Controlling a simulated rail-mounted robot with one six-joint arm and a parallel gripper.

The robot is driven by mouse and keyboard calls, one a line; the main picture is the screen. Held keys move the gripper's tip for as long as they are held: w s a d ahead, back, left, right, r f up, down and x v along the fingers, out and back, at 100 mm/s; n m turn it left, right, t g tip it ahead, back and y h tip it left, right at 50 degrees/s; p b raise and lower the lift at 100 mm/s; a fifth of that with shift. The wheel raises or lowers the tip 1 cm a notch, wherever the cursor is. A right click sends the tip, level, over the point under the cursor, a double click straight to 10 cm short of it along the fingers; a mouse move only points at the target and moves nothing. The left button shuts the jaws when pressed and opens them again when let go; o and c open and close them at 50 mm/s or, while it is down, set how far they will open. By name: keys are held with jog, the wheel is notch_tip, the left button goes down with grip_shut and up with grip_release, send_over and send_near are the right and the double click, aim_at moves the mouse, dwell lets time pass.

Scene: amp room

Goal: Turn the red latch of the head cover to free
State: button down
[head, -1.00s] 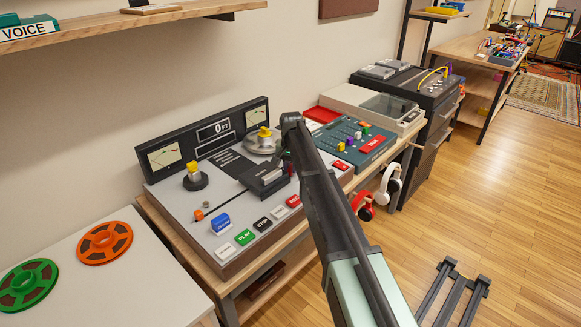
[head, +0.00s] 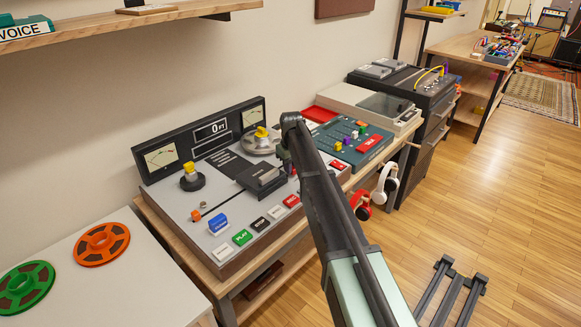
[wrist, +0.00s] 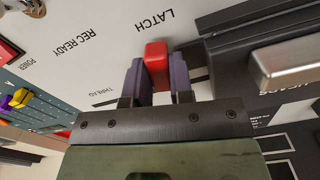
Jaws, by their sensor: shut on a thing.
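The red latch (wrist: 156,66) stands on the pale deck panel by the printed word LATCH in the wrist view. My gripper (wrist: 158,78) has one purple finger on each side of it and is shut on it. The dark head cover (head: 258,178) lies on the tape deck, to the left of my gripper (head: 284,158) in the head view. In the wrist view a dark part with a silver bar is at the right.
The tape deck carries two spindles with yellow tops and a front row of buttons with a green PLAY button (head: 243,237). A green mixer panel (head: 350,143) is to the right of my gripper. Two reels lie on the white table at left.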

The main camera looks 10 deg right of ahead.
jog(key=shift+d+n, duration=0.1)
jog(key=shift+n, duration=1.1)
jog(key=c, duration=1)
grip_release()
jog(key=shift+r, duration=0.1)
notch_tip(320, 180, up, 11)
jog(key=p, duration=1.1)
jog(key=shift+f, duration=0.2)
